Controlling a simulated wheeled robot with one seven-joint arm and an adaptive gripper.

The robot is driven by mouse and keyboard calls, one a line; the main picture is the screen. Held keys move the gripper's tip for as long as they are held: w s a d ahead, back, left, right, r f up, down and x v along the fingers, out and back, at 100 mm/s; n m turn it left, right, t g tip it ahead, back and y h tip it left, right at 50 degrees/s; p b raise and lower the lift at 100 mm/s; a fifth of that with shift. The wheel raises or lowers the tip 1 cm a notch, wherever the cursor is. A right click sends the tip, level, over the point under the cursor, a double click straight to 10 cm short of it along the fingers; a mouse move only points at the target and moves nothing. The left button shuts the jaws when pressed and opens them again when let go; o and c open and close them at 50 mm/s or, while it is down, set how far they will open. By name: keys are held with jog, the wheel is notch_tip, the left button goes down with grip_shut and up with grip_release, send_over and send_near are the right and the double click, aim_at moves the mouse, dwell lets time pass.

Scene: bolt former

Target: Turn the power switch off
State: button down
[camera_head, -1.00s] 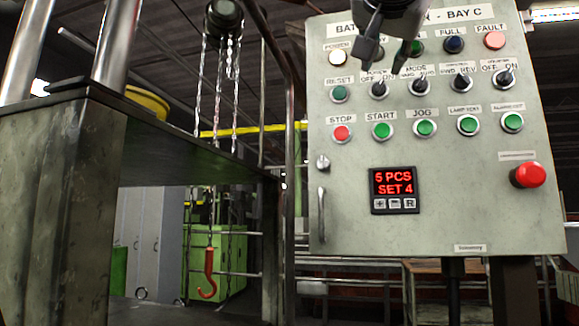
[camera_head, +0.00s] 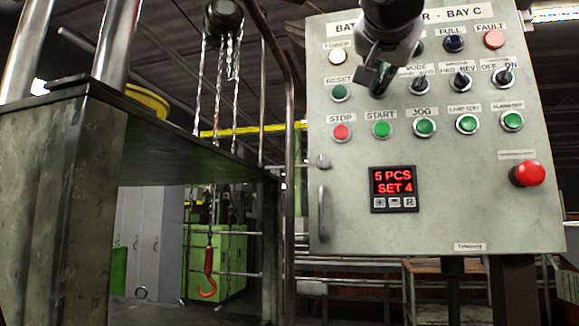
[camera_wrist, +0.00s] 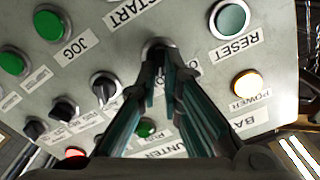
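The power switch (camera_head: 379,91) is a black rotary knob at the left of the panel's selector row; my gripper largely covers it and its label in the head view. In the wrist view the power switch (camera_wrist: 156,46) shows at the tips of my fingers, its pointer direction hidden. My gripper (camera_head: 376,78) is over the switch, its fingers pointing at the panel. In the wrist view my gripper (camera_wrist: 168,62) has a gap between its fingertips; I cannot tell whether they touch the knob. The POWER lamp (camera_head: 337,57) glows white.
A dark press frame (camera_head: 60,200) stands at left.

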jog(key=shift+n, duration=0.3)
jog(key=n+p, duration=0.1)
jog(key=n, duration=0.2)
jog(key=n+p, duration=0.1)
jog(key=n, duration=0.3)
jog(key=n+p, duration=0.1)
jog(key=n, duration=0.3)
jog(key=shift+w+a+f+p, duration=0.1)
jog(key=shift+w+a+p, duration=0.05)
jog(key=shift+a+p, duration=0.2)
jog(key=shift+n, duration=0.3)
jog(key=c, duration=1.7)
grip_release()
